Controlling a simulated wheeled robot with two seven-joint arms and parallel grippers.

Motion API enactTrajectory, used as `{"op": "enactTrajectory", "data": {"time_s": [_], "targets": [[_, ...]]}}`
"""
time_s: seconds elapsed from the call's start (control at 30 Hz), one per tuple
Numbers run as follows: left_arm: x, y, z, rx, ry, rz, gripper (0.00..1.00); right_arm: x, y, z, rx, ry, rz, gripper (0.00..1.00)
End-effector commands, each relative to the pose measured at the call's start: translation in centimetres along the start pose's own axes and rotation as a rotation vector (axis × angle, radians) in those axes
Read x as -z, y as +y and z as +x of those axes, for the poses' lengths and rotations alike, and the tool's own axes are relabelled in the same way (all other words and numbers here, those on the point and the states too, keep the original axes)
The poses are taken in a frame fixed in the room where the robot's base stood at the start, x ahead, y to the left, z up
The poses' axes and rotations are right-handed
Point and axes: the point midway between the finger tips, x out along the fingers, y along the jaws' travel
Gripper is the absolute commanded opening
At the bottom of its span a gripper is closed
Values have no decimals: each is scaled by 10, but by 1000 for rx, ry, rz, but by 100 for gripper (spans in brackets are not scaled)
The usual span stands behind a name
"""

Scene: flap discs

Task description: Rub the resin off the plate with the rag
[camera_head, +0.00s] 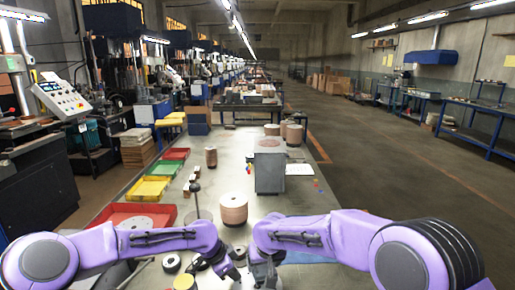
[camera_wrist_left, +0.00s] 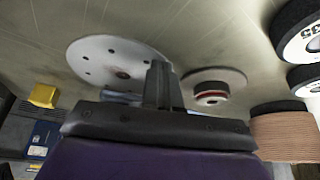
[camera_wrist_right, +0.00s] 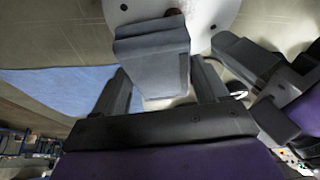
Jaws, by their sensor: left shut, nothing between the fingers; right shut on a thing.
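A pale round plate (camera_wrist_left: 95,58) with small holes lies on the bench in the left wrist view; part of it shows at the top of the right wrist view (camera_wrist_right: 222,12). A reddish-brown spot (camera_wrist_left: 122,75) shows near its middle; I cannot tell if it is resin. My left gripper (camera_wrist_left: 160,75) is shut and empty, in front of the plate's edge. The rag overlaps the plate's edge in that view; contact is unclear. Both grippers (camera_head: 226,268) (camera_head: 264,272) are close together.
A blue mat (camera_wrist_right: 55,88) lies beside the plate. A flanged disc (camera_wrist_left: 212,82) and dark-rimmed wheels (camera_wrist_left: 298,30) stand near my left gripper. Disc stacks (camera_head: 233,208), a grey box (camera_head: 269,172) and coloured trays (camera_head: 150,189) stand further back.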

Motion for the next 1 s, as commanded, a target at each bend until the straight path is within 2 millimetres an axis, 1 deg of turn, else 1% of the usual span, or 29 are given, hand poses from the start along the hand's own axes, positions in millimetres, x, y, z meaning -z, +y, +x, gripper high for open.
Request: {"op": "enactTrajectory", "data": {"time_s": [1.0], "targets": [[0, 0, 0, 0, 0, 0, 0, -10, 0, 23, 0, 0, -1, 33]]}}
